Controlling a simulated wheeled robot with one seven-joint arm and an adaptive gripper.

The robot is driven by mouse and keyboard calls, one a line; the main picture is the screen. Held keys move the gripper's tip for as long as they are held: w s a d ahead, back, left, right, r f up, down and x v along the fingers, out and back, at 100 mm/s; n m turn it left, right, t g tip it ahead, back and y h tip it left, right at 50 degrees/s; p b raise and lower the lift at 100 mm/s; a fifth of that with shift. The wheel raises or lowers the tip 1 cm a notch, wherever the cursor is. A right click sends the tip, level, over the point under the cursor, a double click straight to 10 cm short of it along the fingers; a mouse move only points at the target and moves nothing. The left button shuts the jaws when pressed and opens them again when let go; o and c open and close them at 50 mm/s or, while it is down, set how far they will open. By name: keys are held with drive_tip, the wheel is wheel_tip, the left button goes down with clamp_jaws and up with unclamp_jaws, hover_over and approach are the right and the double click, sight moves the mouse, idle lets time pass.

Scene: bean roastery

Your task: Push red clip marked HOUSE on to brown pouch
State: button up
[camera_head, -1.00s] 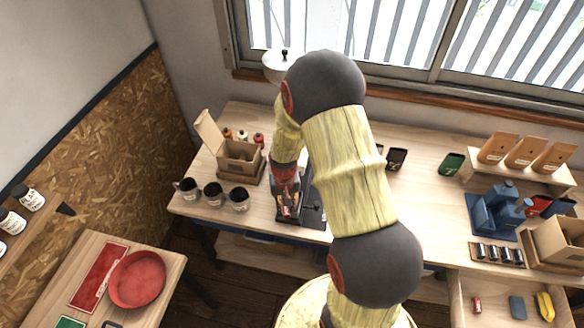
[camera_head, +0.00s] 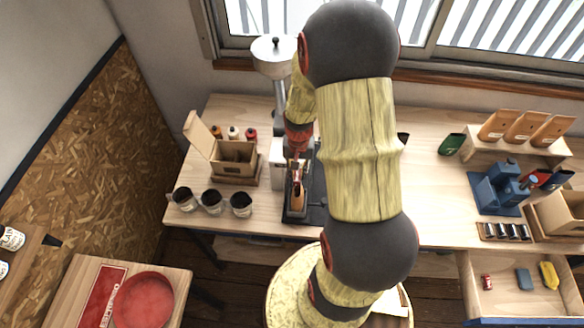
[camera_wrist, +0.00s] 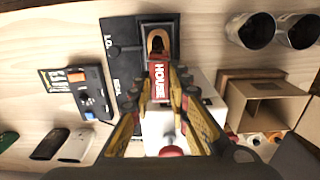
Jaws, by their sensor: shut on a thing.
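The red clip (camera_wrist: 161,82) with HOUSE in white letters is held between the fingers of my gripper (camera_wrist: 161,96) in the wrist view. The brown pouch (camera_wrist: 157,40) lies just beyond the clip's far end, over a black board (camera_wrist: 123,58) bearing the letters SEAL. Clip and pouch overlap in the picture; I cannot tell if the clip grips the pouch edge. In the head view my gripper (camera_head: 297,165) is low over the pouch (camera_head: 298,195), and its fingers hide most of the clip.
Black cups (camera_head: 212,201) and an open cardboard box (camera_head: 234,158) stand left of the board. A grinder (camera_head: 276,60) rises behind. Wrist view shows a small device (camera_wrist: 77,92) beside the board. Other brown pouches (camera_head: 524,128) sit on a shelf at right.

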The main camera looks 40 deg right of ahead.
drive_tip(key=shift+s+f, duration=0.3)
drive_tip(key=shift+w+f+b, duration=0.25)
drive_tip(key=shift+f+b, duration=0.35)
drive_tip(key=shift+s+f+b, duration=0.1)
drive_tip(key=shift+f+b, duration=0.8)
drive_tip(key=shift+f, duration=0.4)
drive_tip(key=shift+f+b, duration=0.75)
drive_tip(key=shift+f, duration=0.3)
idle(0.8)
drive_tip(key=o, duration=0.7)
drive_tip(key=o, duration=0.5)
drive_tip(key=shift+c, duration=0.2)
drive_tip(key=shift+o, duration=0.9)
